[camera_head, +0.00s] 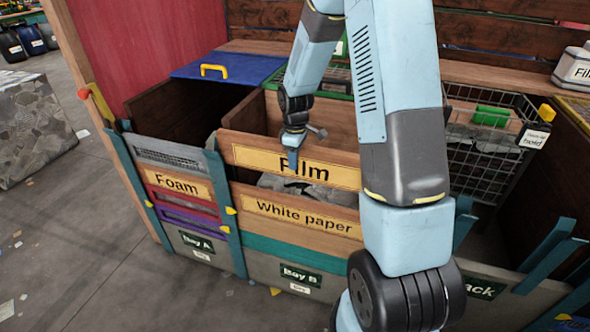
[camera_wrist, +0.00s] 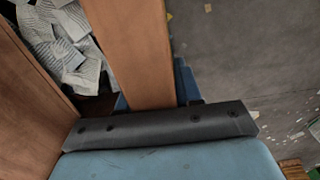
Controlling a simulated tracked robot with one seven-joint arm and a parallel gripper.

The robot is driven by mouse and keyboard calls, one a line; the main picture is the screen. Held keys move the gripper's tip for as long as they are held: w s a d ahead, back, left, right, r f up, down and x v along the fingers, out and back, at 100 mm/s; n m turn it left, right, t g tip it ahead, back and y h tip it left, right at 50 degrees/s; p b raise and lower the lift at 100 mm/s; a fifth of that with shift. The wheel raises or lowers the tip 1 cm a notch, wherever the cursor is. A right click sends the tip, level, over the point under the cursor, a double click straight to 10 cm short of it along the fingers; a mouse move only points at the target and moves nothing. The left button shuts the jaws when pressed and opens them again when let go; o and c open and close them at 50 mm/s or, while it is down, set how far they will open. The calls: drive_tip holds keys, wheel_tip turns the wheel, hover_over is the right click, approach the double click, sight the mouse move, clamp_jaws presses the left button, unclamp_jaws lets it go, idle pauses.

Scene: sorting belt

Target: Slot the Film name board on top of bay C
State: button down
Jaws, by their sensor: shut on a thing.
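The Film name board (camera_head: 240,156), a wooden plank with a yellow "Film" label, is upright at the front of bay B (camera_head: 340,276), above the White paper board (camera_head: 262,208). My gripper (camera_head: 290,157) is shut on its top edge near the middle. Whether the Film board touches the White paper board or hangs just above it, I cannot tell. A wooden plank (camera_wrist: 135,45) shows in the wrist view beyond my gripper's dark body; it looks like the held board. Bay C's label is not visible; my arm covers the area right of bay B.
Bay A (camera_head: 196,243) with the Foam board (camera_head: 178,184) stands at the left. A wire basket (camera_head: 478,150) with a green handle is behind my arm at right. Blue-green uprights (camera_head: 545,243) rise at the right front. Open floor lies at left.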

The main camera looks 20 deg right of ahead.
wheel_tip(320, 180, up, 10)
drive_tip(key=shift+f, duration=0.1)
idle(0.4)
drive_tip(key=shift+s, duration=0.1)
